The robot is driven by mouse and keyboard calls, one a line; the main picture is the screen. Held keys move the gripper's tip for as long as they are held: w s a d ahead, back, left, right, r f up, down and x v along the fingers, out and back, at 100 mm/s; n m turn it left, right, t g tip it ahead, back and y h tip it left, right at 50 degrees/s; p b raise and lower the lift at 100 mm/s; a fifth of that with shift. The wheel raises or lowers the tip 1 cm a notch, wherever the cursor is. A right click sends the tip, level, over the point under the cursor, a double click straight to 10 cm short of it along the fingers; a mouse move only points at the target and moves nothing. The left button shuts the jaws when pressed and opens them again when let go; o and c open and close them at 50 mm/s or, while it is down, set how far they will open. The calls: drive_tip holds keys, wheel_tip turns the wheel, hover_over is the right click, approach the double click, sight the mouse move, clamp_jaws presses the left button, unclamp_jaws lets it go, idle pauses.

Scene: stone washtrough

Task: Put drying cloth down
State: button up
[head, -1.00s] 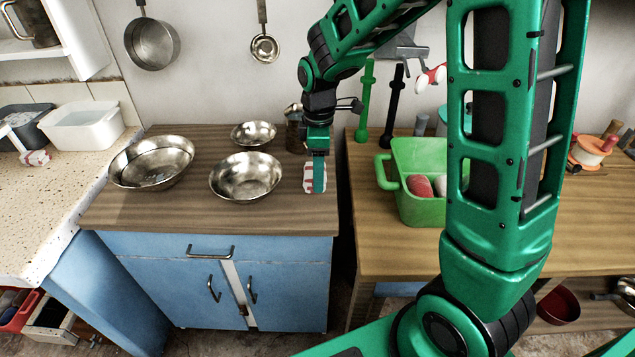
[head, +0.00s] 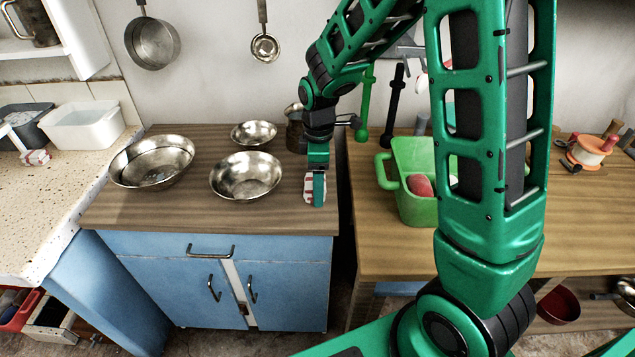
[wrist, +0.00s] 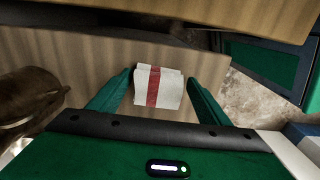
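The drying cloth (wrist: 157,88), white with red stripes, is a small folded piece at the right side of the brown wooden cabinet top (head: 200,217). In the head view the cloth (head: 309,190) shows partly behind my green finger. My gripper (wrist: 158,92) is over the cloth, fingers apart, one on each side. The wrist view shows a gap between the cloth and each finger. The cloth appears to lie on the wood; its underside is hidden.
Two metal bowls (head: 246,177) (head: 254,133) and a larger basin (head: 152,162) stand left of the cloth. A dark pot (head: 296,136) stands behind my gripper. A gap separates the cabinet from the right table (head: 385,250), which holds a green tub (head: 417,205).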

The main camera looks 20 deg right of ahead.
drive_tip(key=shift+r, duration=0.1)
wheel_tip(320, 180, up, 12)
idle(0.5)
drive_tip(key=s+d+r+m, duration=0.1)
drive_tip(key=s+d+m, duration=0.2)
drive_tip(key=s+d, duration=0.1)
drive_tip(key=s+d+m, duration=0.3)
drive_tip(key=s+d, duration=0.1)
drive_tip(key=s, duration=0.1)
drive_tip(key=s+d+r+m, duration=0.1)
drive_tip(key=s+d+m, duration=0.3)
drive_tip(key=shift+s+d+r, duration=0.15)
drive_tip(key=shift+s+r, duration=0.05)
drive_tip(key=shift+r, duration=0.1)
drive_tip(key=s+d+f+m, duration=0.1)
drive_tip(key=s+d+m, duration=0.1)
drive_tip(key=s+m, duration=0.3)
drive_tip(key=s+d+m, duration=0.2)
drive_tip(key=s+m, duration=0.3)
drive_tip(key=s, duration=0.4)
drive_tip(key=shift+s+d+f, duration=0.15)
drive_tip(key=shift+s+f, duration=0.15)
drive_tip(key=shift+f, duration=0.1)
